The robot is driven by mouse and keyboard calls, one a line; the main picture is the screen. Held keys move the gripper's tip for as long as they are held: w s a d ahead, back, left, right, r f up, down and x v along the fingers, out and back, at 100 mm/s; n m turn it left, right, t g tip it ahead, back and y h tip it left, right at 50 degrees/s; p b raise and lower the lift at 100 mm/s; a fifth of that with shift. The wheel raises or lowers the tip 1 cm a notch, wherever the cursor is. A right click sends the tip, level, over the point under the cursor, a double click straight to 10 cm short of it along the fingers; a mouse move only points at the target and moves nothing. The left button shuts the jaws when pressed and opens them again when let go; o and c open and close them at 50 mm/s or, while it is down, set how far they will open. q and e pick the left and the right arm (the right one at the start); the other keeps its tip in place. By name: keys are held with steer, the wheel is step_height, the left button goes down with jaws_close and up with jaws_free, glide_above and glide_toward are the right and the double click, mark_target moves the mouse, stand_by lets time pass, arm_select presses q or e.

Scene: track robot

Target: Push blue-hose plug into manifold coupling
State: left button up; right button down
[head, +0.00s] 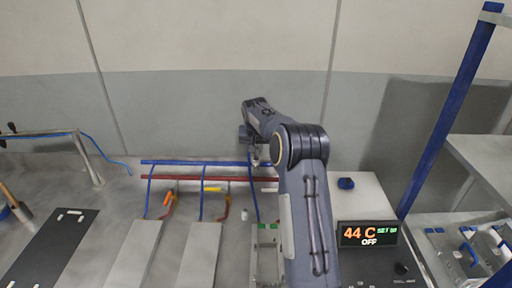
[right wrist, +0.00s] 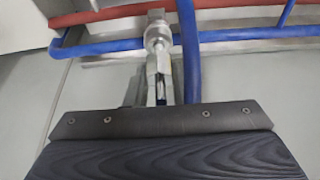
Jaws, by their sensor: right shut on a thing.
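The blue manifold pipe (head: 195,162) runs across the back of the bench, with the red pipe (head: 210,179) in front of it. My right gripper (head: 256,160) is over these pipes at their right part, mostly hidden by my own arm. In the right wrist view the jaws (right wrist: 160,88) are shut on a slim metal piece, apparently the blue-hose plug. A silver cylindrical fitting (right wrist: 157,38) lies in line beyond the jaws, by the blue and red pipes. The blue hose (right wrist: 190,55) runs just right of it. I cannot tell whether plug and fitting are joined. My left gripper is out of view.
Flat grey plates (head: 135,250) stand in front of the pipes, with thin blue and red hoses between. A blue upright post (head: 450,110) stands further right. A black panel (head: 50,245) lies at the left.

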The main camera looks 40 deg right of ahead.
steer(key=shift+f+b, duration=0.6)
steer(key=shift+f, duration=0.35)
steer(key=c, duration=1.1)
jaws_free()
steer(key=shift+c, duration=0.2)
steer(key=shift+r, duration=0.1)
steer(key=p+v, duration=0.2)
steer(key=v, duration=0.5)
steer(key=shift+r, duration=0.35)
steer(key=shift+s+a, duration=0.1)
